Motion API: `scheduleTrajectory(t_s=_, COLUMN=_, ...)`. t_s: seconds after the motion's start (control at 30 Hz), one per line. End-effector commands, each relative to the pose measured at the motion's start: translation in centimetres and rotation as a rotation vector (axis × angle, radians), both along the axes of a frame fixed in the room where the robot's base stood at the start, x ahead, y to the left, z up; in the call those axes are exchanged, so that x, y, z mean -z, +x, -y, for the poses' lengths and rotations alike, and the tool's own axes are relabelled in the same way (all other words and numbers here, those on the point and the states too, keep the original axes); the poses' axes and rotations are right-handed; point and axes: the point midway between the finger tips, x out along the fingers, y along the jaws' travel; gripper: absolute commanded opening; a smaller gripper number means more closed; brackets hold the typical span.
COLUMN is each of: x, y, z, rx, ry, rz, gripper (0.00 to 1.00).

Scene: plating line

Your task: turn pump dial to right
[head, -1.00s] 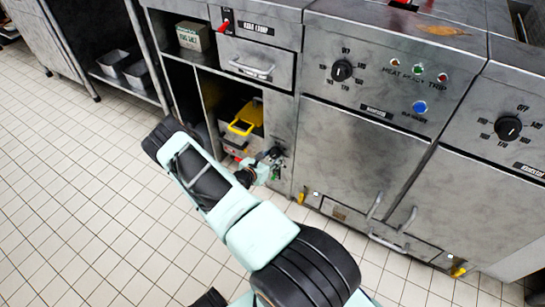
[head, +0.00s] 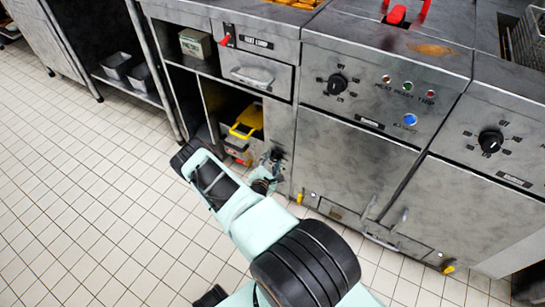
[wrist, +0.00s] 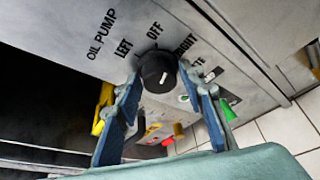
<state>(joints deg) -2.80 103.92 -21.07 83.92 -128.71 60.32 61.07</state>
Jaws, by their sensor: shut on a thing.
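The pump dial (wrist: 157,72) is a round black knob with a short white mark, in the middle of the wrist view. It sits on a grey panel (wrist: 88,22) lettered OIL PUMP, with LEFT, OFF and RIGHT around the knob. My gripper (wrist: 160,70) has its blue-padded fingers on both sides of the dial and is shut on it. I cannot tell for sure which label the white mark points to. In the head view my gripper (head: 268,172) is at the low panel beside the open cabinet, and the dial is too small to make out clearly.
Green (wrist: 228,109) and orange (wrist: 178,131) parts lie beyond the fingers in the wrist view. A yellow-handled container (head: 246,120) stands in the open cabinet. Another black dial (head: 337,83) is on the fryer front. The tiled floor (head: 90,200) at left is clear.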

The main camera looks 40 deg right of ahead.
Motion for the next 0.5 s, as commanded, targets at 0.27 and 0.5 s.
scheduleTrajectory(t_s=0.27, x=0.04, y=-0.10, z=0.15, rx=-0.001, ry=0.093, rz=0.228, gripper=0.06)
scheduleTrajectory(t_s=0.5, x=0.09, y=-0.04, z=0.28, rx=0.001, ry=0.156, rz=0.386, gripper=0.06)
